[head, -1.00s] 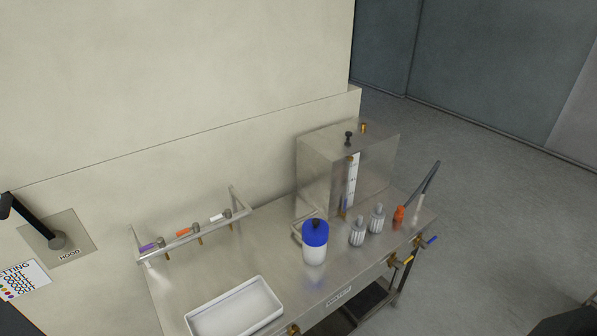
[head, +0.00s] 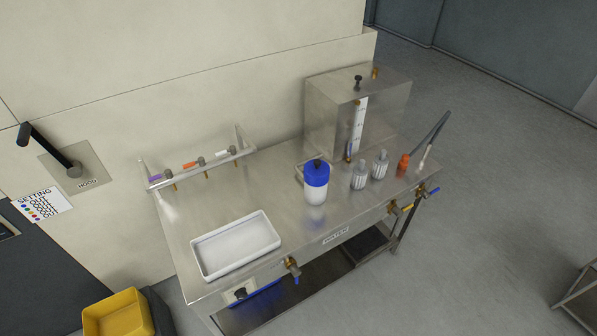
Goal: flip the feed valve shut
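Several valves show on and around the steel bench (head: 265,180); I cannot tell by label which one is the feed valve. A brass valve (head: 292,265) with a blue handle end sits at the bench's front edge below the tray. A brass valve with a yellow handle (head: 407,208) and one with a blue handle (head: 432,191) sit at the right front edge. Neither of my grippers is in view.
A steel tank (head: 340,110) with a sight gauge stands at the back right. A blue-topped bottle (head: 316,184), grey knobbed parts (head: 359,177), an orange item (head: 403,163) and a white tray (head: 236,247) are on the bench. A black HOOD lever (head: 45,148) is on the wall. A yellow bin (head: 117,314) is lower left.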

